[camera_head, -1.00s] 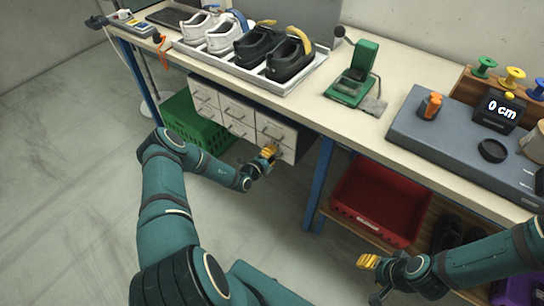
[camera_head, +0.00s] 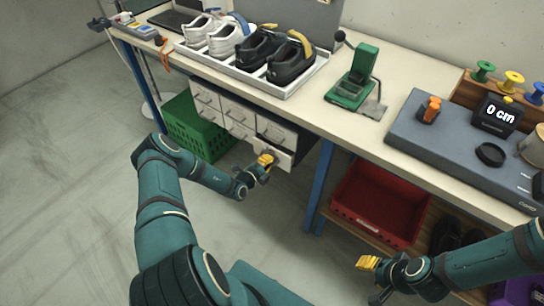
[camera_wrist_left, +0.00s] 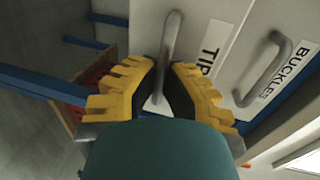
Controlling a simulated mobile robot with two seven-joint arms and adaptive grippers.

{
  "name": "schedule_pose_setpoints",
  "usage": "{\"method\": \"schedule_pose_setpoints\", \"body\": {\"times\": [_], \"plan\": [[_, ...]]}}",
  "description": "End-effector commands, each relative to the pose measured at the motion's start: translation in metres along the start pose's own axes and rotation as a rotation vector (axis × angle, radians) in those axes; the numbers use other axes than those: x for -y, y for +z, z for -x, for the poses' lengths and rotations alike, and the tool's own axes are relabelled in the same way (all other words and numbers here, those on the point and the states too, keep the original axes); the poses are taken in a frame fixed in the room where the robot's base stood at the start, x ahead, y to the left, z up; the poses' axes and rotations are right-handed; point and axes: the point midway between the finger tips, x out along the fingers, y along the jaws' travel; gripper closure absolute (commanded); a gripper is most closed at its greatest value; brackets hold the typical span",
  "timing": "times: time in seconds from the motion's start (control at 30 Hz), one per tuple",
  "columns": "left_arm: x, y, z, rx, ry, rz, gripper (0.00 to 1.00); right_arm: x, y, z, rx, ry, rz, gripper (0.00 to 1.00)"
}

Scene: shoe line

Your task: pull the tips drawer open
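The tips drawer (camera_head: 284,161) is at the lower right of the white drawer cabinet under the bench. Its front stands out from the cabinet, so it is partly open. In the left wrist view its white front (camera_wrist_left: 196,22) carries a label reading "TIP", the rest hidden by my finger. My left gripper (camera_head: 265,160) is at this drawer; in the left wrist view its yellow fingers (camera_wrist_left: 160,82) are closed around the grey bar handle (camera_wrist_left: 172,35). My right gripper (camera_head: 367,262) is at the lower right, away from the drawers; its finger opening is unclear.
The buckles drawer (camera_wrist_left: 262,45) is beside the tips drawer. A green crate (camera_head: 190,130) stands left of the cabinet. A blue table leg (camera_head: 319,184) and a red crate (camera_head: 385,208) are to the right. The floor in front is clear.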

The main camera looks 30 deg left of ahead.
Motion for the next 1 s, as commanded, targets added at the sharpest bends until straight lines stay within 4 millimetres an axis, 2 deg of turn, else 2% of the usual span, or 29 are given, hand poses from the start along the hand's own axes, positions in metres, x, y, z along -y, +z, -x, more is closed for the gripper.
{"method": "schedule_pose_setpoints", "body": {"times": [0.03,0.2,0.5,0.7,1.0], "plan": [[0.0,0.001,0.012,0.003,0.004,0.004,1.0,0.003,0.0,0.008,0.002,0.0,0.0,0.53],[-0.009,0.001,0.052,0.003,0.004,0.004,1.0,0.008,0.002,0.021,0.009,-0.001,-0.001,0.53],[-0.023,0.0,0.114,0.001,0.003,0.002,1.0,0.013,0.003,0.035,0.017,-0.001,-0.002,0.53],[-0.029,0.0,0.139,0.0,0.001,0.001,1.0,0.015,0.004,0.039,0.019,-0.001,-0.002,0.53],[-0.033,-0.001,0.15,-0.001,0.0,0.0,1.0,0.015,0.004,0.04,0.021,-0.001,-0.003,0.53]]}}
